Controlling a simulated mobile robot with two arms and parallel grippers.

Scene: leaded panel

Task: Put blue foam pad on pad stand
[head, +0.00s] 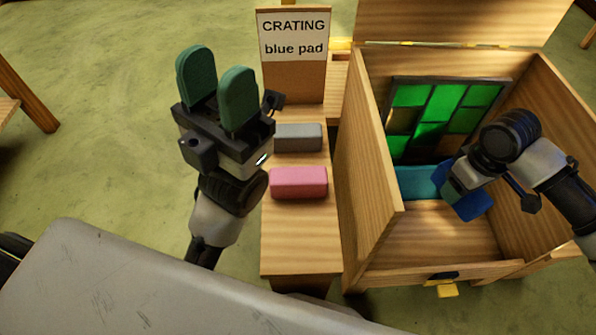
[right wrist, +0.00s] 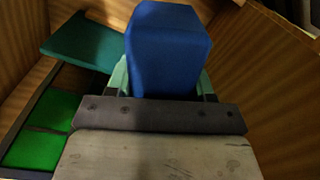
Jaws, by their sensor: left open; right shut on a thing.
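The blue foam pad (head: 474,206) is inside the open wooden crate, in front of the leaded panel. My right gripper (head: 461,194) is shut on it; in the right wrist view the blue pad (right wrist: 168,50) stands up between the fingers. Whether it touches the crate floor is unclear. The narrow wooden stand (head: 300,240) left of the crate holds a grey pad (head: 298,137) and a pink pad (head: 299,183); its front part is bare. My left gripper (head: 217,88) is open and empty, raised left of the stand, fingers apart.
A sign (head: 293,38) reading "CRATING blue pad" stands behind the stand. The leaded panel (head: 430,105) with green panes leans at the crate's back, a teal pad (head: 418,182) at its foot. The crate's left wall (head: 370,150) rises between my right gripper and the stand.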

